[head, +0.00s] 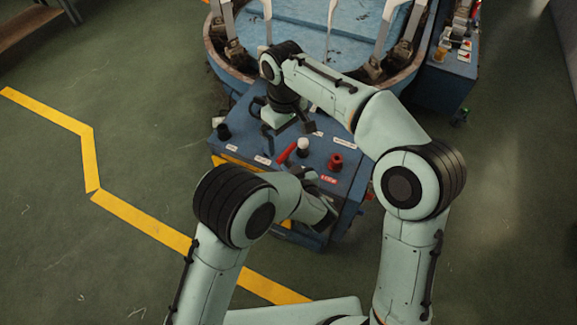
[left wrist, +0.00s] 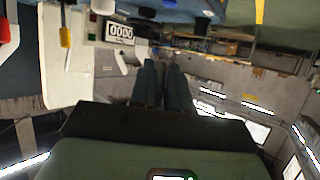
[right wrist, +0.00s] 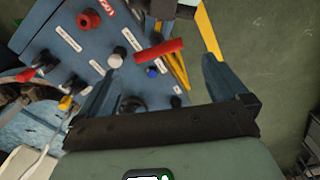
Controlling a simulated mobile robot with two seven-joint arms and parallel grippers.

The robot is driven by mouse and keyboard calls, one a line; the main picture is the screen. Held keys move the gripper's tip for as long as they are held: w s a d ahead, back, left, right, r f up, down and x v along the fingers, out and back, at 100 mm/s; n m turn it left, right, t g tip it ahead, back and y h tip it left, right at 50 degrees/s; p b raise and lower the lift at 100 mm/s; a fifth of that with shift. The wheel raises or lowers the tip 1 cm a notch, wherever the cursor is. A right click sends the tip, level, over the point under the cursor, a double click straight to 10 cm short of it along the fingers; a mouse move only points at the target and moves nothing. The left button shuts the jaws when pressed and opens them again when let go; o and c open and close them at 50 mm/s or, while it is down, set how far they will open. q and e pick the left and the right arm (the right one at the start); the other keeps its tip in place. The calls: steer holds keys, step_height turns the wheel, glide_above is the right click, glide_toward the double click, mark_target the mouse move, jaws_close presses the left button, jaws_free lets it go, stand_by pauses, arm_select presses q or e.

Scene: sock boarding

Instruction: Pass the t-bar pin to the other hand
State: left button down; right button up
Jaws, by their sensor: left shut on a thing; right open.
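The t-bar pin (head: 287,153) shows as a slanted red bar above the blue control panel in the head view. In the right wrist view its red bar (right wrist: 160,50) lies ahead of and between the spread fingers of my right gripper (right wrist: 158,85). That gripper is open and empty, with a gap to the bar. My left gripper (left wrist: 165,68) has its fingers close together and is shut on the pin. The grip point is hidden in the head view by my left wrist, and the pin cannot be made out in the left wrist view.
The blue panel (head: 245,137) carries a red knob (head: 336,160), a white knob (head: 303,146) and dark knobs close to both grippers. Behind it stands a round blue-topped machine (head: 335,28) with upright boards. Green floor is open at left and right.

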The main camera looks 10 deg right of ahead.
steer(key=shift+r, duration=0.75)
steer(key=shift+w+d+t+h, duration=0.4)
steer(key=shift+w+d+t, duration=0.2)
steer(key=shift+t, duration=0.2)
steer(key=w+d+f+m+t+h, duration=0.1)
steer(key=w+d+f+m, duration=0.15)
steer(key=d+f, duration=0.65)
steer(key=w+d+f+m+h, duration=0.1)
steer(key=d+f+m, duration=0.4)
steer(key=d, duration=0.7)
steer(key=s+d+f+m+g+h, duration=0.1)
steer(key=s+d+f+m, duration=0.1)
steer(key=s+d+f, duration=0.55)
steer(key=s+d+f+m+g+h, duration=0.1)
steer(key=s+d+f+m, duration=0.25)
steer(key=d+f, duration=0.65)
steer(key=s+a+f+n+y, duration=0.1)
steer(key=s+a+f+y, duration=0.3)
steer(key=s+a+f, duration=0.55)
steer(key=s+a+y, duration=0.2)
steer(key=s+a, duration=0.2)
steer(key=a, duration=0.7)
steer(key=s+a+f+y, duration=0.1)
steer(key=s+a, duration=0.4)
steer(key=a, duration=0.6)
steer(key=shift+s+a+f+n+g+y, duration=0.2)
steer(key=shift+n+g+y, duration=0.15)
steer(key=shift+y, duration=0.45)
